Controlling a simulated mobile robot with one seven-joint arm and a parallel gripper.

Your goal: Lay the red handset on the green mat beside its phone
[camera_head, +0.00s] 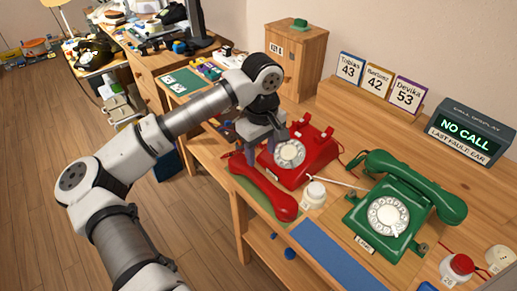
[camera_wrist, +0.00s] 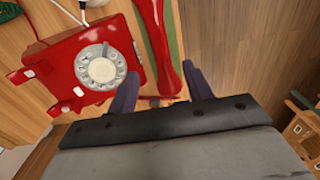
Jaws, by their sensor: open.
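The red phone (camera_head: 312,158) stands on the desk with its cradle bare; it also shows at the left of the wrist view (camera_wrist: 70,62). The red handset (camera_head: 268,195) lies off the cradle, on the green mat (camera_head: 285,220) beside its phone. In the wrist view the handset (camera_wrist: 162,45) runs lengthwise with a strip of the mat (camera_wrist: 173,28) beside it. My gripper (camera_head: 264,152) is open at the handset's far end. In the wrist view its fingers (camera_wrist: 158,78) stand on either side of the handset's near end, apart from it. I cannot tell the exact height gap.
A white jar (camera_head: 314,195) stands close to the handset's near end. A green phone (camera_head: 390,212) with its handset on is to the right, and a blue mat (camera_head: 325,255) lies in front. A wooden cabinet (camera_head: 296,62) stands behind. The desk's left edge is close to the handset.

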